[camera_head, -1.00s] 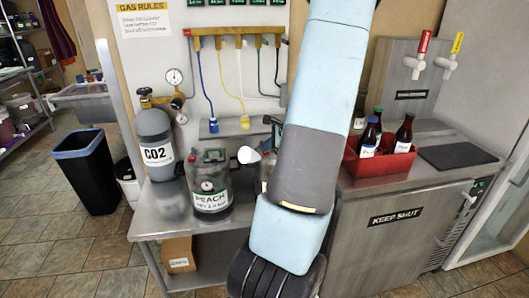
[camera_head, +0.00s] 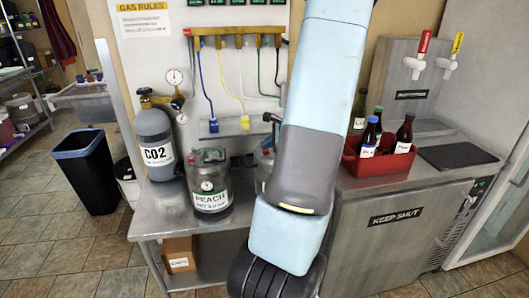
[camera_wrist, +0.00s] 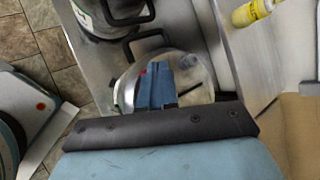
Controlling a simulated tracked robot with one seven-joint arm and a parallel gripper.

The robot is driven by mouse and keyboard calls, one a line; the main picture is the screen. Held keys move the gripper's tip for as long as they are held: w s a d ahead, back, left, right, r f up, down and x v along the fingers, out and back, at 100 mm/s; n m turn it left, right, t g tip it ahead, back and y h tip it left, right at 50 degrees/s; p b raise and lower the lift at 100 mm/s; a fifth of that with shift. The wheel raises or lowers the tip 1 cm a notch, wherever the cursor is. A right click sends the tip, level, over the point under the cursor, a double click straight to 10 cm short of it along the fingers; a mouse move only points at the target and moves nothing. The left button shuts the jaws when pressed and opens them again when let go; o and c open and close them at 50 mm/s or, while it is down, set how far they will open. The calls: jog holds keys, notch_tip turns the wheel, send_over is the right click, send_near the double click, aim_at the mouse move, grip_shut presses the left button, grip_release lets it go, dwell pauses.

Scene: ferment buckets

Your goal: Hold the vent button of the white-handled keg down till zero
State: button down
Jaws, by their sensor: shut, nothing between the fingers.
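In the wrist view my gripper (camera_wrist: 158,88) is shut, its blue fingers over the pale round top of a keg (camera_wrist: 125,90). A small red spot (camera_wrist: 142,72) shows beside the fingertips; I cannot tell whether it is the vent button or whether the fingers touch it. No dial reading is legible.
A grey CO2 cylinder (camera_head: 155,145) stands left of the kegs on the steel bench (camera_head: 165,222). Coloured hoses hang from a manifold (camera_head: 238,40) behind. A red crate of bottles (camera_head: 378,160) is to the right.

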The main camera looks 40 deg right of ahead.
aim_at(268, 151)
jog(key=shift+r, duration=0.5)
jog(key=shift+r, duration=2.5)
